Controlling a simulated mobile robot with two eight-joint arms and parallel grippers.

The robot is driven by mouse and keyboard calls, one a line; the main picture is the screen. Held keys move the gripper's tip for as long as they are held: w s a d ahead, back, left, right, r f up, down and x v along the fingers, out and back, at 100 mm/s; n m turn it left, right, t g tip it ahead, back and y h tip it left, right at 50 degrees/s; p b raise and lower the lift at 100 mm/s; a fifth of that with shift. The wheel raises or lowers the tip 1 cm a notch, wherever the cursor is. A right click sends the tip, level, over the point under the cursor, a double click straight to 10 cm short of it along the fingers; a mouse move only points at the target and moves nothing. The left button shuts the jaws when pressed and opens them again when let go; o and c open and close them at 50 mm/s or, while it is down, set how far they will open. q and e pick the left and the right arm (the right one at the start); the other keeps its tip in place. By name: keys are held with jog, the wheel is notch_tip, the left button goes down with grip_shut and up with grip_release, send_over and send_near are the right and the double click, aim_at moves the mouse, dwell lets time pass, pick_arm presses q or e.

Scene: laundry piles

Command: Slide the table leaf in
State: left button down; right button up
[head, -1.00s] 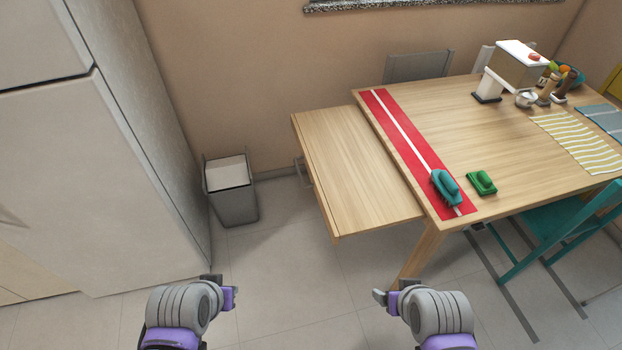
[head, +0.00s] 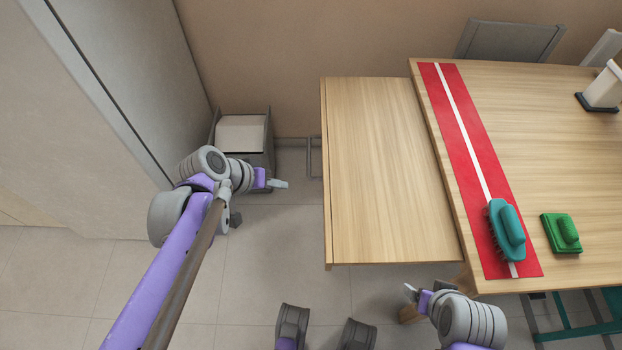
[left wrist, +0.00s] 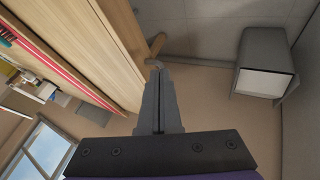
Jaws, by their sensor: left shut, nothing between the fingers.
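The wooden table leaf (head: 385,170) sticks out to the left from under the table (head: 560,130), a little lower than its top. A grey bar (head: 313,157) shows at the leaf's left edge. My left gripper (head: 278,184) is shut and empty, to the left of the leaf and apart from it, pointing toward it. In the left wrist view my left gripper (left wrist: 160,95) has its fingers together, with the leaf (left wrist: 120,60) up and left of them. My right gripper (head: 411,291) is below the leaf's near edge in the head view; its finger gap is unclear.
A red runner with a white stripe (head: 470,155) lies along the tabletop's left side. A grey bin (head: 243,134) stands by the wall.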

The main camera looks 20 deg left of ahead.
aim_at(431, 188)
pick_arm(q)
jog(key=w+d+f+b, duration=0.4)
jog(key=w+d+f, duration=0.1)
jog(key=d+f, duration=0.2)
jog(key=shift+w+f, duration=0.25)
dwell(0.3)
jog(key=w+d+p, duration=0.1)
jog(key=w+d, duration=0.1)
jog(key=d, duration=0.7)
jog(key=w+d+p, duration=0.1)
jog(key=w+d, duration=0.2)
jog(key=d, duration=0.7)
jog(key=w+d+p, duration=0.1)
jog(key=w+d, duration=0.2)
jog(key=d, duration=0.7)
jog(key=shift+w, duration=0.15)
jog(key=shift+d+r, duration=0.1)
jog(key=shift+d, duration=0.2)
